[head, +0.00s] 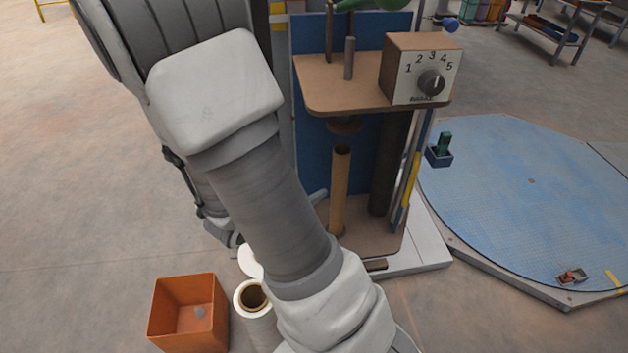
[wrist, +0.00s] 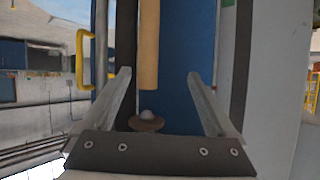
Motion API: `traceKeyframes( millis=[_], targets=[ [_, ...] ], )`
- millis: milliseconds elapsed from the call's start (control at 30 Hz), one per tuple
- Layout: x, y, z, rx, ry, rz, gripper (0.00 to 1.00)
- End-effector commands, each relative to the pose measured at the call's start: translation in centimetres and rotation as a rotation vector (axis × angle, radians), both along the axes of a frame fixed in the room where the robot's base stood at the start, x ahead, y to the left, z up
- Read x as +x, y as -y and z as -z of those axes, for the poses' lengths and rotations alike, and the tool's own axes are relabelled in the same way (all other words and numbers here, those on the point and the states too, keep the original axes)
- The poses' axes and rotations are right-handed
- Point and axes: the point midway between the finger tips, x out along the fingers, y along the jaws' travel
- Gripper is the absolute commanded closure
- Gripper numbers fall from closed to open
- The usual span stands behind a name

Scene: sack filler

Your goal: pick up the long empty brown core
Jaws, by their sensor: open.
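The long brown core (head: 340,195) stands upright on the lower shelf of the filler stand, and its open top end shows in the head view. A small round disc (head: 343,125) hangs just above that end. In the wrist view the core (wrist: 148,45) appears between the two fingers of my gripper (wrist: 159,75), nearer the left finger. My gripper is open with nothing held. I cannot tell how far the core is from the fingertips. The disc with its grey knob (wrist: 147,122) also shows between the fingers. In the head view my arm hides my gripper.
A dial box (head: 421,70) sits on the stand's upper shelf (head: 345,95). A dark tube (head: 390,165) stands right of the core. An orange bin (head: 188,315) and a white roll (head: 254,310) are on the floor. A blue turntable (head: 530,200) lies right.

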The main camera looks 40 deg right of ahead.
Motion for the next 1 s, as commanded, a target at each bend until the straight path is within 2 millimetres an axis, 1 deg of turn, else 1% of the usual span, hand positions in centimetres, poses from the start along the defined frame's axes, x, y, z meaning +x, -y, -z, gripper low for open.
traceKeyframes(
  millis=[33,100,233,367,600,700,800,1000],
  targets=[
    [-0.6,0.4,0.6,-0.032,-0.013,0.022,0.09],
    [-1.2,0.9,0.7,-0.064,-0.02,0.046,0.09],
    [-1.4,2.1,1.1,-0.088,-0.025,0.065,0.09],
    [-0.8,4.4,2.1,-0.088,-0.026,0.069,0.09],
    [0.6,9.0,4.1,-0.086,-0.025,0.067,0.09],
    [1.0,10.5,4.8,-0.086,-0.025,0.066,0.09],
    [1.4,11.5,5.1,-0.085,-0.025,0.064,0.09],
    [1.8,12.6,5.6,-0.085,-0.024,0.063,0.09]
  ],
)
